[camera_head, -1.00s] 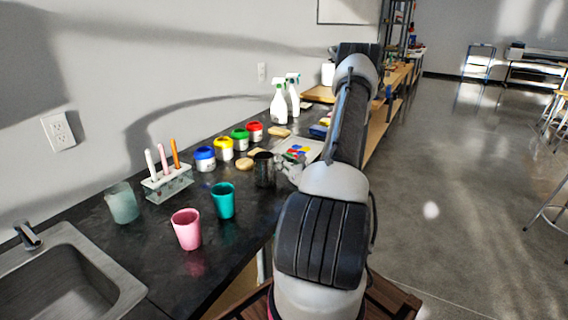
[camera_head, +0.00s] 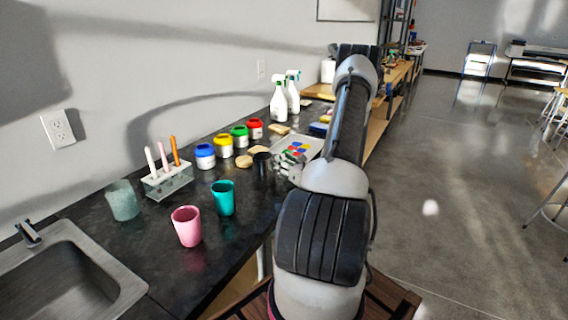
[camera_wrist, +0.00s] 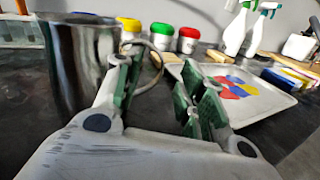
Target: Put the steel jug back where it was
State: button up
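The steel jug (camera_head: 262,170) stands upright on the dark counter, looking dark in the head view, behind and right of the teal cup. In the wrist view the shiny jug (camera_wrist: 75,65) fills the left side, close to my left finger. Its thin looped handle (camera_wrist: 158,62) shows beyond that finger, partly hidden by it, and reaches into the gap between the fingers. My gripper (camera_wrist: 158,78) has its green-padded fingers apart and is not closed on the handle. In the head view my gripper (camera_head: 288,164) is just right of the jug.
A teal cup (camera_head: 223,198) and a pink cup (camera_head: 186,226) stand in front. A paint tray (camera_head: 311,143) lies behind my gripper. Paint jars, including a blue one (camera_head: 205,157), line the wall side. A marker holder (camera_head: 168,182) and a frosted cup (camera_head: 122,201) stand left, near the sink.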

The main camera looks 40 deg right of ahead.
jog(key=s+a, duration=0.1)
jog(key=s, duration=1.1)
